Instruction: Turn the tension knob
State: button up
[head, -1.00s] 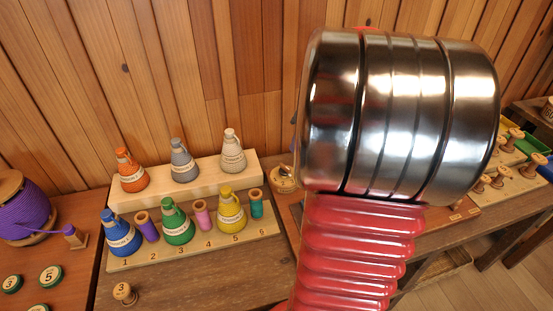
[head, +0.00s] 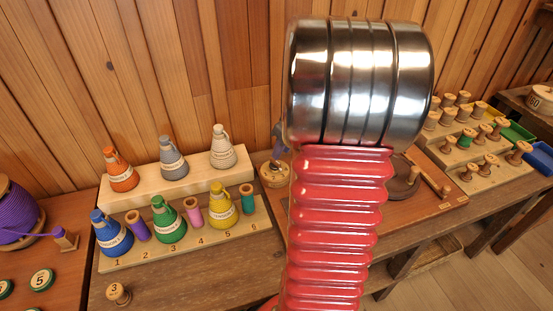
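No part is clearly recognisable as the tension knob. A dark round wooden piece (head: 402,182) sits on a reddish-brown board (head: 440,206), partly hidden behind my red ribbed arm. A pale round wooden piece (head: 273,174) stands just left of the arm, with a small grey-blue shape above it that I cannot identify. A small wooden peg marked 3 (head: 118,294) stands at the front left of the bench. My arm, with its big shiny metal drum, fills the middle of the head view. My gripper is not visible.
A stepped wooden rack (head: 190,240) holds several coloured cones and small spools. A purple spool (head: 14,212) stands at far left. Wooden spools on a tiered stand (head: 490,165) and green and blue bins are at right. A plank wall closes the back.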

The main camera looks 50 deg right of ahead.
aim_at(277, 162)
jog(key=shift+x, duration=3.05)
jog(key=shift+c, duration=0.3)
